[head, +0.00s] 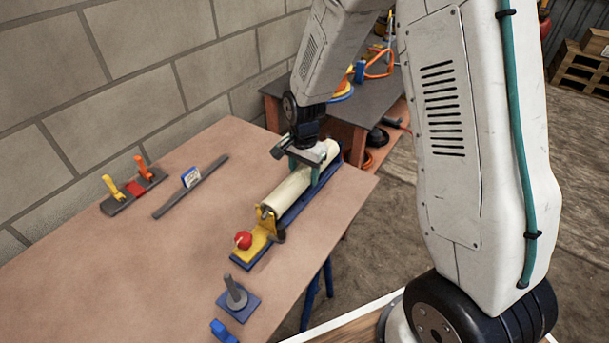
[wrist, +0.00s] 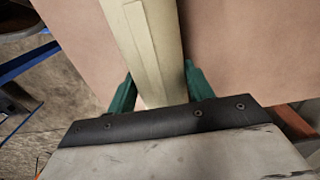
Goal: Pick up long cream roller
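The long cream roller (head: 290,190) lies lengthwise over a blue base (head: 298,206) with a yellow end bracket (head: 266,222) on the table. My gripper (head: 305,168) is over its far half, with one teal finger on each side. In the wrist view, the roller (wrist: 150,45) runs between the two fingers of my gripper (wrist: 160,85). Both fingers sit against its sides with no clear gap. I cannot tell whether the roller rests in its brackets or is slightly raised.
A red knob (head: 243,240) stands near the yellow bracket. A blue plate with a grey peg (head: 237,295) is nearer.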

